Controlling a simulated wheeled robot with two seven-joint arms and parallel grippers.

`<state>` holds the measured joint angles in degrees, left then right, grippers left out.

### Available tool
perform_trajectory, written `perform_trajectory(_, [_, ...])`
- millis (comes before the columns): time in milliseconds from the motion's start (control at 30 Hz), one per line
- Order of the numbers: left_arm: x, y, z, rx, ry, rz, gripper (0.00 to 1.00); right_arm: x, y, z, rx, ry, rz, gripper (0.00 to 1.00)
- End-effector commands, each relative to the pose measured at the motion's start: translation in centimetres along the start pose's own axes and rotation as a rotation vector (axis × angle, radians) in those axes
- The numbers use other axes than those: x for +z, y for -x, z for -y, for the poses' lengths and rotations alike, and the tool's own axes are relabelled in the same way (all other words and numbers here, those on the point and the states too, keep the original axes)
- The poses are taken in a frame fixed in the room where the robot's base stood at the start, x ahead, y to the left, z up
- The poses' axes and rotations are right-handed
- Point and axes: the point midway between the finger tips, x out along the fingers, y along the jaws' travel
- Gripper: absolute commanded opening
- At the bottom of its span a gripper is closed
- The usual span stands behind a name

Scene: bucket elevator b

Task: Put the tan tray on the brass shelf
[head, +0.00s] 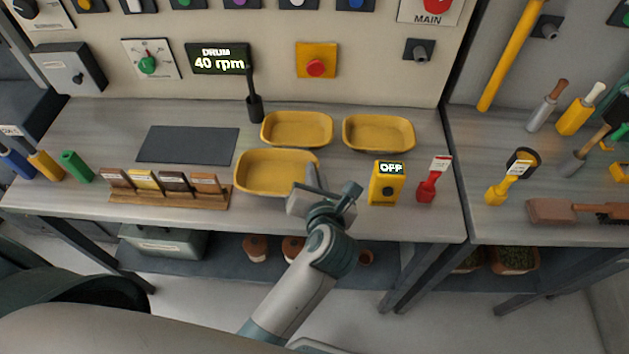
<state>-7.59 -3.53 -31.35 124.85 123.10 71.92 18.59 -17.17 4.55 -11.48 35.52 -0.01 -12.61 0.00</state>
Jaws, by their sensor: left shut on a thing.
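Three similar yellow-tan trays sit on the grey bench. The front tray (262,186) is nearest me, the back-left tray (297,131) is behind it, and the back-right tray (379,134) is to the right of that. I cannot tell by colour which one the task calls tan. My left gripper (314,180) is at the right end of the front tray, shut on its rim. The tray appears to be at bench level, and its right corner is partly hidden by the gripper. I cannot pick out a brass shelf. My right gripper is not in view.
A dark mat (188,145) lies left of the trays, behind a wooden rack (170,198) of labelled cards. A yellow OFF box (386,184) and a red tool (430,182) stand right of the gripper. A lower shelf (220,258) holds pots and a grey case.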

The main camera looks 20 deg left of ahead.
Motion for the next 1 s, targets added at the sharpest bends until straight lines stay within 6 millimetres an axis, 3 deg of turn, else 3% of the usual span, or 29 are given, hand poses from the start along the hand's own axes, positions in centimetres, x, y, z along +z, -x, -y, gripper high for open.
perform_trajectory(33, [-0.9, -0.4, 0.4, 0.0, -0.001, 0.001, 0.0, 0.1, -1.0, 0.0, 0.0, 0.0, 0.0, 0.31])
perform_trajectory(233, [-2.2, -1.1, 1.1, 0.0, -0.001, 0.0, 0.0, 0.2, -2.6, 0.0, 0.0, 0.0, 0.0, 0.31])
perform_trajectory(767, [-2.6, -1.2, 1.3, 0.0, -0.001, 0.0, 0.0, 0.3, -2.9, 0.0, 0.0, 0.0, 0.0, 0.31])
perform_trajectory(800, [-2.5, -1.2, 1.3, 0.0, 0.0, 0.0, 0.13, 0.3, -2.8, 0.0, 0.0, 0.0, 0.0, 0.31])
perform_trajectory(867, [-2.5, -1.2, 1.2, 0.0, 0.0, 0.0, 0.25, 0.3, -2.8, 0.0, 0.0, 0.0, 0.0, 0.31])
perform_trajectory(1000, [-2.5, -1.2, 1.3, -0.001, 0.0, -0.001, 0.25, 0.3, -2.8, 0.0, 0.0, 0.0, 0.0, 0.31])
